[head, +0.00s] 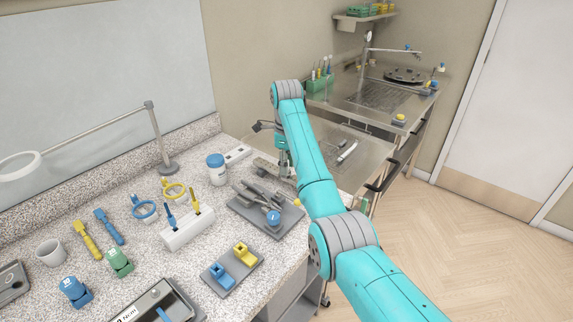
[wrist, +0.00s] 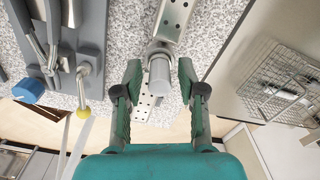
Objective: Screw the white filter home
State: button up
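A pale grey-white cylinder (wrist: 160,72), which looks like the white filter, sits at a round fitting on a perforated metal strip (wrist: 173,18) in the wrist view. My gripper (wrist: 160,68) is open, with one green finger on each side of the cylinder. A gap shows between each finger and the cylinder, so the fingers appear not to touch it. I cannot tell how far the cylinder is threaded. In the head view my gripper (head: 283,165) is over the back right of the speckled counter, and my arm hides the cylinder.
A grey tool tray (head: 285,222) with metal tools and a blue-topped piece (head: 273,217) lies just left of my arm. A white jar with a blue lid (head: 216,168) stands near. A steel table (head: 350,165) with a wire mesh (wrist: 275,80) is to the right.

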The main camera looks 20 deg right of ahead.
jog(key=n, duration=0.5)
jog(key=shift+n, duration=0.3)
jog(key=n, duration=0.5)
jog(key=shift+w+n, duration=0.1)
jog(key=shift+n, duration=0.2)
jog(key=shift+c, duration=0.2)
grip_shut()
jog(key=shift+f+m, duration=0.1)
jog(key=shift+m, duration=1.6)
jog(key=shift+m, duration=1.7)
